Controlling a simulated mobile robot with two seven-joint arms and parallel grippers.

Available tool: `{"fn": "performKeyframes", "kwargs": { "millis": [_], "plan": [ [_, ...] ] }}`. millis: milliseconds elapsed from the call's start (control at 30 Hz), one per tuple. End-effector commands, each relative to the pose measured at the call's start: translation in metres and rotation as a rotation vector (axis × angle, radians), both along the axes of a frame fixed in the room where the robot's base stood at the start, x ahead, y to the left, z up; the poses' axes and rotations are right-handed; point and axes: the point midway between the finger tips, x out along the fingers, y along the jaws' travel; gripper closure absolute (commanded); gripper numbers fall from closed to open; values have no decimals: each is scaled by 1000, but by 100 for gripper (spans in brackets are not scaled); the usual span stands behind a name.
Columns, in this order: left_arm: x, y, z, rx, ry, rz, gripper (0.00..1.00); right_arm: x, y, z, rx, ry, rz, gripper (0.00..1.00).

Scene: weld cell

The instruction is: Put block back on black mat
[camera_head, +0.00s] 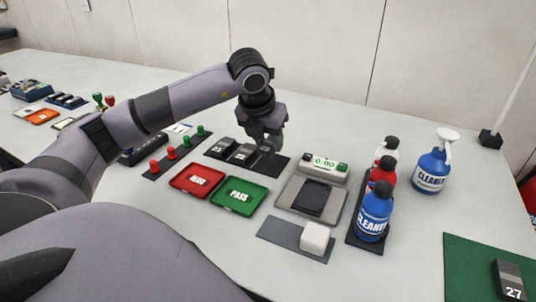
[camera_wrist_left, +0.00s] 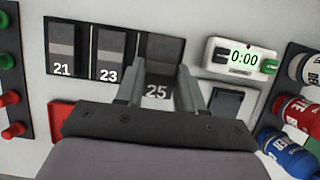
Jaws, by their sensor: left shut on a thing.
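The black mat (camera_head: 279,166) lies at mid-table in the head view. Dark blocks numbered 21 (camera_wrist_left: 61,45) and 23 (camera_wrist_left: 108,45) rest on it side by side. My left gripper (camera_head: 267,148) points down over the mat's right part. In the left wrist view my left gripper (camera_wrist_left: 160,95) is shut on a dark block numbered 25 (camera_wrist_left: 157,75), to the right of block 23. I cannot tell whether block 25 touches the mat. A block numbered 27 (camera_head: 509,281) stands on a green mat (camera_head: 465,262) at the lower right. My right gripper is not in view.
Red (camera_head: 197,181) and green PASS (camera_head: 239,197) trays lie in front. A white block (camera_head: 317,238) sits on a grey mat (camera_head: 283,237). Several bottles (camera_head: 372,213) stand farther right.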

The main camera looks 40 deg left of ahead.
Motion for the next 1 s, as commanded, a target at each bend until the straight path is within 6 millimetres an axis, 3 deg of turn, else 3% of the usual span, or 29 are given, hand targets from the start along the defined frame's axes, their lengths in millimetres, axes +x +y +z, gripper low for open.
{"fn": "performKeyframes", "kwargs": {
  "millis": [300, 700, 733, 800, 1000],
  "plan": [
    [0, 0, -40, 1, -1, 0, 100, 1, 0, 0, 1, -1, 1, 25],
    [0, 0, -46, 1, -2, 0, 100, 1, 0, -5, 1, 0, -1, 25],
    [0, 0, -46, 1, 0, 0, 56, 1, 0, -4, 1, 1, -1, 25],
    [0, 0, -45, 1, 1, 0, 37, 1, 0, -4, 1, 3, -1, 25],
    [0, 0, -45, 0, 1, -1, 37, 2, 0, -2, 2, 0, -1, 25]
  ]
}}
